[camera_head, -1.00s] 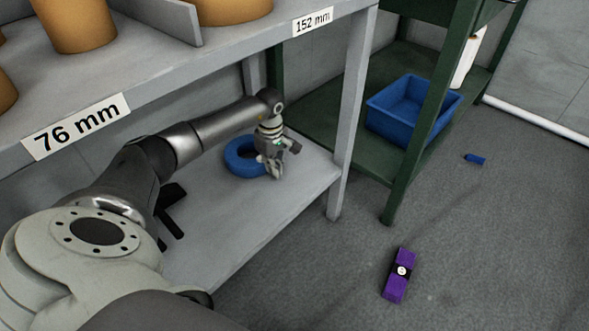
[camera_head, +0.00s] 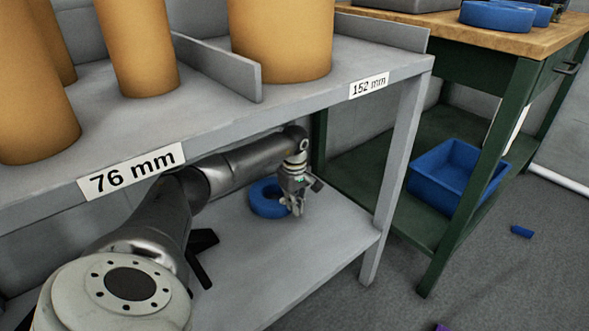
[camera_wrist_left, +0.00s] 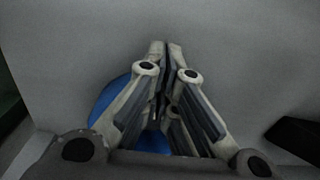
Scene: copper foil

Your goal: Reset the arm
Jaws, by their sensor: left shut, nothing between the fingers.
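My left arm reaches under the upper shelf from the left in the head view. Its left gripper (camera_head: 293,208) points down over the lower shelf (camera_head: 320,240). A blue ring (camera_head: 264,200) lies on that shelf just left of and behind the gripper. In the left wrist view the gripper's fingers (camera_wrist_left: 165,50) are closed together with nothing between them. The blue ring (camera_wrist_left: 112,95) shows behind and below the fingers there, partly hidden by them. I cannot tell whether the fingers touch it. My right gripper is not in view.
The upper shelf (camera_head: 225,125) carries large copper-coloured rolls (camera_head: 282,40) and sits close above my arm. A shelf leg (camera_head: 398,180) stands right of the gripper. Beyond it is a green workbench (camera_head: 485,170) with a blue bin (camera_head: 450,180) underneath. A small blue object (camera_head: 521,231) lies on the floor.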

